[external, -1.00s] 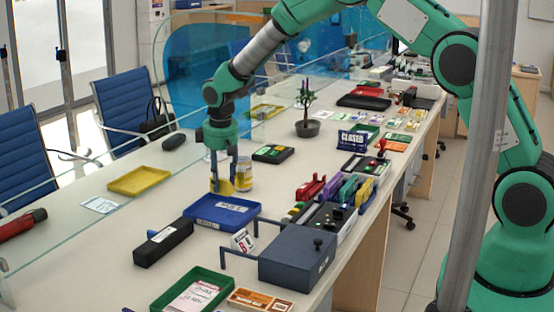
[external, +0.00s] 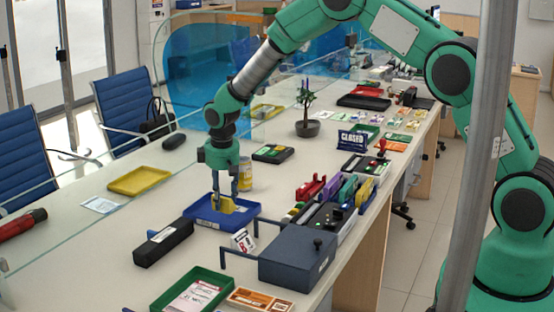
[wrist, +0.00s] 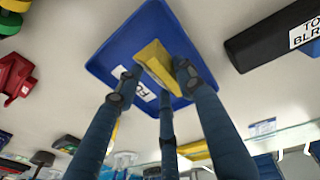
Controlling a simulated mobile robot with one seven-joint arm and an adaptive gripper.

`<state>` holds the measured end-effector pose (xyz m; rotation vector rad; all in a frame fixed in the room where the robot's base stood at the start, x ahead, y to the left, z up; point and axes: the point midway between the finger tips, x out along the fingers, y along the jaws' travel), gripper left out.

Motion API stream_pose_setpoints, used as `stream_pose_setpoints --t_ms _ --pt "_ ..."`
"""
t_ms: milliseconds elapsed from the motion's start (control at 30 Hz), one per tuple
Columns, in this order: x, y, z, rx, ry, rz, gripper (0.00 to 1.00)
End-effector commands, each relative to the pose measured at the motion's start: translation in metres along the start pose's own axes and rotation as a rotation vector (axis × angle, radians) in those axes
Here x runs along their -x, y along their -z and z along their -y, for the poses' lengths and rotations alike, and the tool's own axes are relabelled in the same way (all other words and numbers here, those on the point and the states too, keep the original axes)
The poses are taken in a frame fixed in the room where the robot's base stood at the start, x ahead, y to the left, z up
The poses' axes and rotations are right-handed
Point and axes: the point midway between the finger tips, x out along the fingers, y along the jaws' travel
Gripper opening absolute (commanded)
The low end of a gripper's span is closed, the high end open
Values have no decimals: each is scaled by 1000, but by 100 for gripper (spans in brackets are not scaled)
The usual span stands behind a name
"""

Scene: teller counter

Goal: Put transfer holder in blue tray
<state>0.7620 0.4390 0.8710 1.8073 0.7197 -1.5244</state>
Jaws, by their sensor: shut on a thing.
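The transfer holder is a yellow block-like piece (external: 227,204) held in my gripper (external: 227,198). My gripper points down over the blue tray (external: 206,224), with its fingers shut on the holder. In the wrist view the yellow holder (wrist: 154,62) sits between my fingertips (wrist: 150,80), in front of the floor of the blue tray (wrist: 110,50). The holder appears within the tray's outline. I cannot tell whether it touches the tray floor. A white label in the tray is partly hidden by the fingers.
A black block (external: 163,241) lies left of the tray. A small number card (external: 243,240) and a dark grey box (external: 298,256) stand in front. A yellow can (external: 245,175) stands behind my gripper. A yellow tray (external: 139,180) and glass screen are farther left.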

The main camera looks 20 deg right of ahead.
Motion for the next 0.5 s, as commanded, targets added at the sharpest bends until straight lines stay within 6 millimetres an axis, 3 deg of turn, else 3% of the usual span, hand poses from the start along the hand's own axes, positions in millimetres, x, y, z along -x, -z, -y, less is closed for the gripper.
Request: stream_pose_setpoints --t_ms 500 --pt "-12 -1 2 0 0 0 11"
